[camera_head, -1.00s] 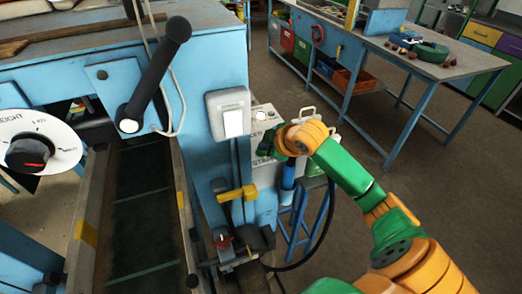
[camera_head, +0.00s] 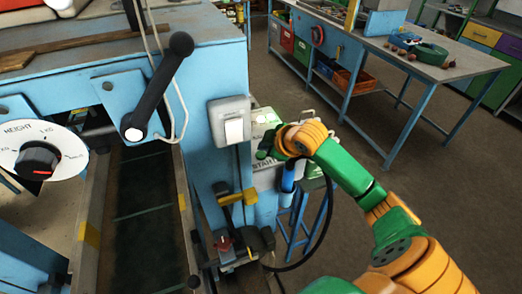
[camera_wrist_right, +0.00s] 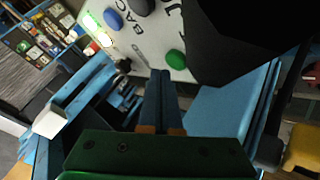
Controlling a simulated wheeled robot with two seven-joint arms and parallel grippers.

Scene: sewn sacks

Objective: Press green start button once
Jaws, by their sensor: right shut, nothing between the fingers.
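The round green button (camera_wrist_right: 176,59) is on the pale control panel (camera_wrist_right: 146,50) in the right wrist view. My right gripper (camera_wrist_right: 160,74) is shut and empty, its fingertips just below and left of the button in the picture. I cannot tell whether they touch the panel. In the head view my right gripper (camera_head: 266,150) is in front of the panel (camera_head: 266,119), beside the blue machine, and covers part of it. The word START shows below the gripper; the button is hidden there. My left gripper is out of view.
A white switch box (camera_head: 230,121) and a black lever (camera_head: 160,88) are on the machine to the left. The panel also has a blue button (camera_wrist_right: 113,18) and a lit green lamp (camera_wrist_right: 93,20). A blue stool (camera_head: 304,210) stands below the arm.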

